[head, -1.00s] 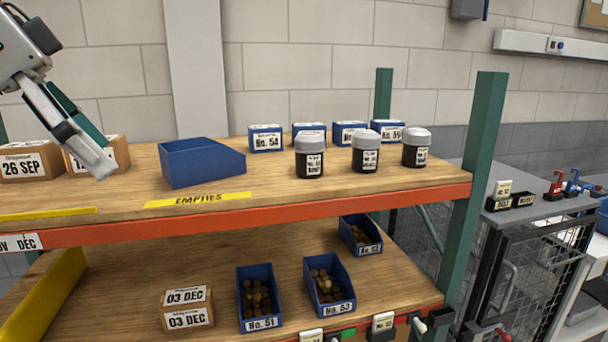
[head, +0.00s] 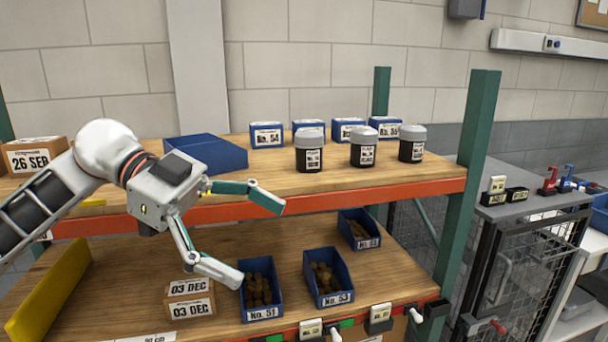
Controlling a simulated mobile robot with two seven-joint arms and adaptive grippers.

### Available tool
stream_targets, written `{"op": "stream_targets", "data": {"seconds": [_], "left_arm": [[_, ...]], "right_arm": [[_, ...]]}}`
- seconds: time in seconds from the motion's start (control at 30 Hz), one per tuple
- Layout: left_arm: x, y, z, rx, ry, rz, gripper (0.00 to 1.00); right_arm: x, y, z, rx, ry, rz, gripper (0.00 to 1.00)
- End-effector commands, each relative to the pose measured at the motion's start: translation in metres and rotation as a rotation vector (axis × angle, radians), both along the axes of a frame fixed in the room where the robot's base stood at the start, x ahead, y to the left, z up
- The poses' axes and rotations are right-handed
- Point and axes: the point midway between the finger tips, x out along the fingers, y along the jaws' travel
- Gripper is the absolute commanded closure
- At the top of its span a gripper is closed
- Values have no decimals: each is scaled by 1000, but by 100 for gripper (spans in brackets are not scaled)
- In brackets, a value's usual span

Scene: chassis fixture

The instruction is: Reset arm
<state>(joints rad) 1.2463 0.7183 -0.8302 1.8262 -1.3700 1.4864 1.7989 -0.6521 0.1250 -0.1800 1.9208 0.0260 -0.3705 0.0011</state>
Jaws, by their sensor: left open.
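My left gripper (head: 244,238) comes in from the left on my left arm (head: 100,160). Its two fingers are spread apart with nothing between them. The upper finger is in front of the upper shelf's orange edge, and the lower finger overlaps the view of the blue bin No. 51 (head: 262,313) on the lower shelf. I cannot tell whether it touches that bin. My right gripper is not in view.
The upper shelf (head: 345,186) holds an empty-looking blue bin (head: 222,152), several dark jars with grey lids (head: 309,150) and a 26 SEP box (head: 35,156). Below are a 03 DEC box (head: 190,299), bin No. 53 (head: 328,276) and another bin (head: 360,228). A green post (head: 468,180) stands right.

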Motion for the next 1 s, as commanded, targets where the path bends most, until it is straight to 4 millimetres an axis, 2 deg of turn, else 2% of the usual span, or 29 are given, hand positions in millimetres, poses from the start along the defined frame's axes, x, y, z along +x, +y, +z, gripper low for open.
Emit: {"op": "stream_targets", "data": {"seconds": [0.1,0.27,0.43,0.57,0.67,0.77,0.87,1.0], "left_arm": [[-4,-27,-11,-221,-20,-53,9],[3,-46,-18,-510,-61,-15,9],[26,-48,-32,-766,-95,152,9],[50,-37,-57,-899,-115,352,9],[70,-22,-88,-952,-126,536,9],[87,-2,-130,-955,-128,735,9],[98,21,-183,-908,-122,938,9],[95,55,-273,-760,-94,1201,9]], "right_arm": [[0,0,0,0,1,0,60],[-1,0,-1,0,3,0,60],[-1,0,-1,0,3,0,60],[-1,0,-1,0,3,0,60],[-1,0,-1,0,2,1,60],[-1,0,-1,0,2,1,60],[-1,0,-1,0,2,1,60],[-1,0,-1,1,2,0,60]]}}
